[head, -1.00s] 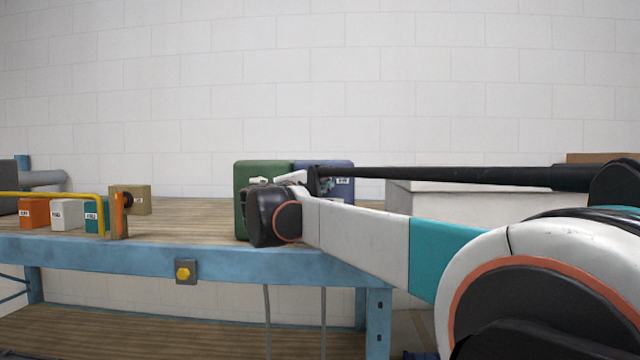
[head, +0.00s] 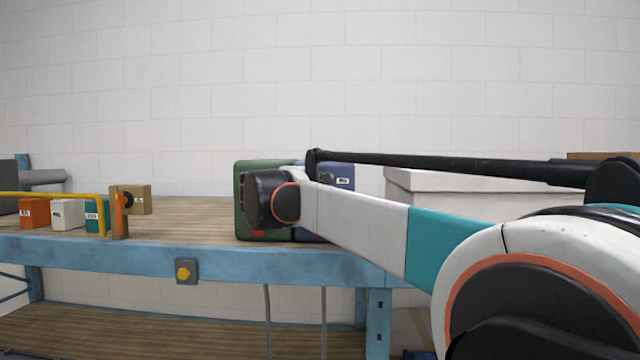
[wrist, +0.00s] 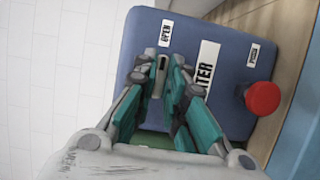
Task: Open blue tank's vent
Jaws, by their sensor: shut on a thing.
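The blue tank (wrist: 228,85) fills much of the wrist view, with a WATER label, an OPEN label and a smaller label at its far right. In the head view the blue tank (head: 340,177) is mostly hidden behind my arm. My gripper (wrist: 166,72), with teal fingers, is shut on a small grey lever (wrist: 161,66) on the tank's face, close to the OPEN label (wrist: 165,33). I take this lever for the vent; its base is hidden by the fingers. In the head view my fingers are hidden.
A red knob (wrist: 262,98) sticks out from the blue tank, right of my fingers. A green tank (head: 246,190) stands left of the blue one on the bench (head: 185,212). Small boxes and a yellow rail (head: 75,195) are at the left. A white crate (head: 460,192) is right.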

